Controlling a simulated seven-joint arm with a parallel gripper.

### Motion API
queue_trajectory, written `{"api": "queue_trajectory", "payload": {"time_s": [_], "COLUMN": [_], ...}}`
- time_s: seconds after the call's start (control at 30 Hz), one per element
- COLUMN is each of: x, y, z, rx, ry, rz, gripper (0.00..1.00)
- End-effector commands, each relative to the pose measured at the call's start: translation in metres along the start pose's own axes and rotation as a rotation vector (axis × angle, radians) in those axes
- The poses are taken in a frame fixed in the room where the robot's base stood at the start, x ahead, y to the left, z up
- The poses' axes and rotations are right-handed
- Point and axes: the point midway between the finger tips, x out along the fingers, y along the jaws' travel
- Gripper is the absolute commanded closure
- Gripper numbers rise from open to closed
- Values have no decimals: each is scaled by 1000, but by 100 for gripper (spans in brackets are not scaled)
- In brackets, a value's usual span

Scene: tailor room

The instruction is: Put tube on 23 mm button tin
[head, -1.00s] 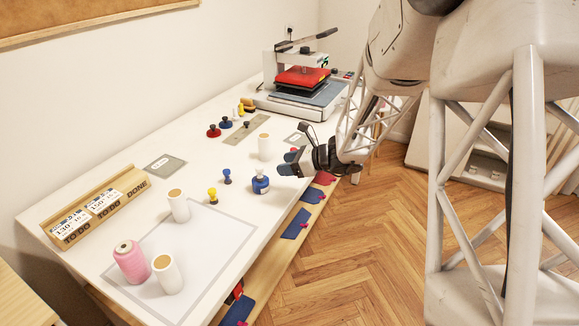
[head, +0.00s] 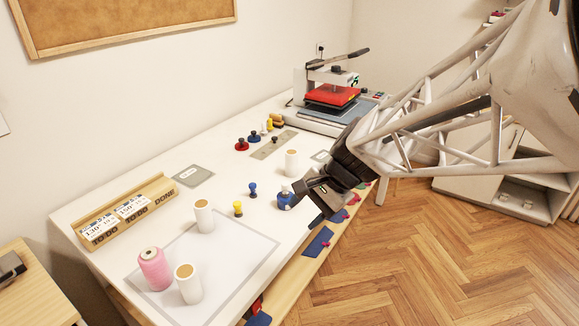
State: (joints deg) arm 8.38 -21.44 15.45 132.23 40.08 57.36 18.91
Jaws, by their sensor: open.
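No part is readably marked as the tube or the 23 mm button tin. Three white cylinders with tan tops stand upright on the white table: one near the middle back (head: 291,163), one at the left (head: 204,217) and one at the front (head: 188,285). I cannot tell which is the tube. A grey plate with a white label (head: 190,177) lies at the left; its writing is too small to read. My gripper (head: 309,204) is open and seemingly empty over the table's right edge, close beside a blue bottle-like item (head: 284,201), partly overlapping it in view.
A pink thread spool (head: 154,270) stands beside the front cylinder. Small knobs in blue (head: 252,189), yellow (head: 238,209) and red (head: 241,144) stand around. A wooden card rack (head: 125,211) is at the left, a heat press (head: 333,96) at the back. The table's front-left outlined area has bare room.

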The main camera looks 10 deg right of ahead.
Motion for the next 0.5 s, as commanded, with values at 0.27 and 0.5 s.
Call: {"api": "queue_trajectory", "payload": {"time_s": [0.27,0.5], "x": [-32,-58], "y": [53,92], "z": [52,76], "rx": [-440,-756], "ry": [159,279], "rz": [216,394], "gripper": [46,46]}}
